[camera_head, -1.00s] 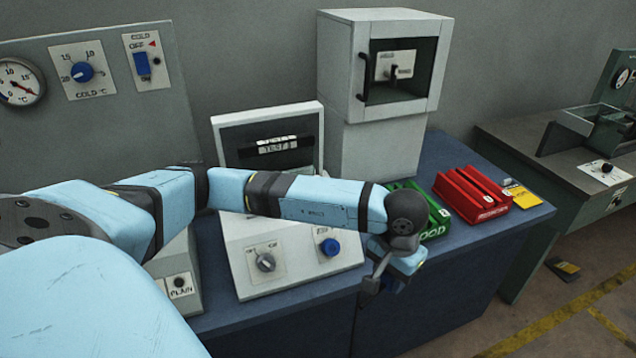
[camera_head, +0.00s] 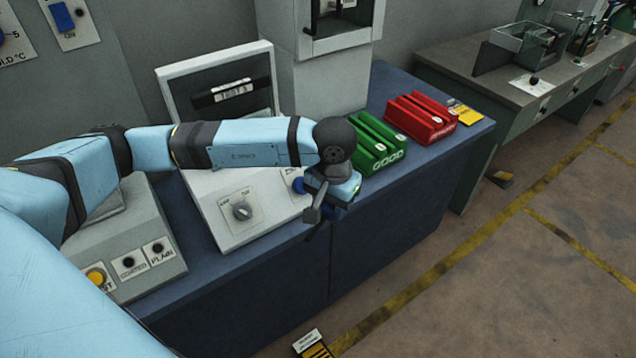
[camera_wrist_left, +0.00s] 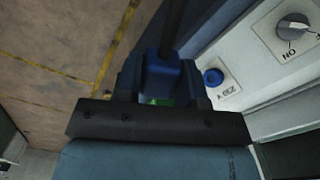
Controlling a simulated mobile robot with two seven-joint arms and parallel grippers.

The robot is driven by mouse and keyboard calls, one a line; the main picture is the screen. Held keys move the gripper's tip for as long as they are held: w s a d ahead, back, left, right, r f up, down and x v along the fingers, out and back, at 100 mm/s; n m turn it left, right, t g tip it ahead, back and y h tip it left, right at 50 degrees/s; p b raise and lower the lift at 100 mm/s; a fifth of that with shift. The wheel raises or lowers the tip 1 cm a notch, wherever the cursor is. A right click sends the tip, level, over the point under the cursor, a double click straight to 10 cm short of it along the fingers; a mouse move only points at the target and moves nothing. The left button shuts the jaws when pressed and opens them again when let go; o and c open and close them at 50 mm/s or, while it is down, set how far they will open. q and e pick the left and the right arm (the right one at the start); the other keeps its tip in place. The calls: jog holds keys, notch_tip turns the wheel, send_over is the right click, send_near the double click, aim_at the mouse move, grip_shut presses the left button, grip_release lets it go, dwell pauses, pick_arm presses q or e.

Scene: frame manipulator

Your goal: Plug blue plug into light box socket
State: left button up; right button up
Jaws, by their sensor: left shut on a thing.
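The light box (camera_head: 205,185) is white with a dark upright window and a sloped front panel. Its blue round socket (camera_head: 298,184) is partly hidden behind my left wrist in the head view. My left gripper (camera_head: 314,212) is in front of the panel's right edge. In the wrist view it (camera_wrist_left: 155,98) is shut on the blue plug (camera_wrist_left: 160,72), which has a dark stem or cable. The plug is apart from the socket. My right gripper is out of view.
A dial (camera_head: 242,211) sits left of the socket. A green GOOD rack (camera_head: 385,150) and a red rack (camera_head: 420,117) stand to the right on the blue bench (camera_head: 440,155). A button box (camera_head: 130,250) is at left.

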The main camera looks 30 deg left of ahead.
pick_arm(q)
jog(key=w+a+f+n+g+h, duration=0.1)
jog(key=w+a+f+n+h, duration=0.2)
jog(key=n, duration=0.3)
jog(key=w+a+f+n+g+h+b, duration=0.1)
jog(key=w+a+f+n+h, duration=0.2)
jog(key=w+a+n, duration=0.2)
jog(key=shift+w+a+f+n+g+h, duration=0.35)
jog(key=shift+w+n, duration=0.35)
jog(key=shift+n, duration=0.5)
jog(key=shift+a, duration=0.1)
jog(key=a+f, duration=0.1)
jog(key=w+a+f+b, duration=0.1)
jog(key=a+f+b, duration=0.1)
jog(key=a, duration=0.1)
jog(key=shift+w+a+f, duration=0.1)
jog(key=shift+w+f, duration=0.1)
jog(key=shift+w, duration=0.15)
jog(key=shift+b, duration=0.3)
